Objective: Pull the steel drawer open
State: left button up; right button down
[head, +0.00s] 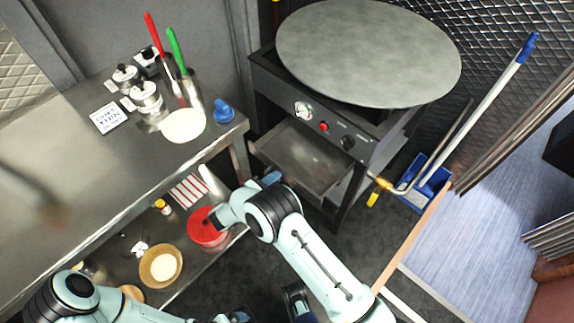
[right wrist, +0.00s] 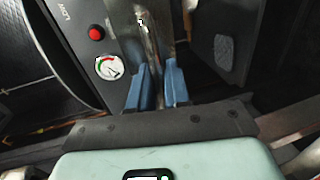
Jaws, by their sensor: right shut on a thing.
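The steel drawer (head: 305,156) sits under the control panel of the round griddle stove and stands partly out, its tray visible from above. My right gripper (head: 272,179) is at the drawer's front left edge in the head view. In the right wrist view the blue fingers of my right gripper (right wrist: 155,88) are shut on the drawer's metal front edge (right wrist: 150,45). My left arm comes in at the bottom left; its gripper is mostly cut off at the bottom edge, and its fingers do not show clearly.
The stove (head: 335,125) carries a large round plate (head: 368,50). A blue dustpan (head: 428,180) stands right of the stove.

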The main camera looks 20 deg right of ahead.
jog(key=shift+f+v, duration=0.2)
jog(key=shift+v, duration=0.75)
jog(key=shift+f+v, duration=0.2)
jog(key=shift+v, duration=0.7)
jog(key=c, duration=1.3)
grip_release()
jog(key=shift+o, duration=0.2)
jog(key=shift+a, duration=0.1)
jog(key=v, duration=1.3)
jog(key=shift+s, duration=0.2)
jog(key=shift+a, duration=0.15)
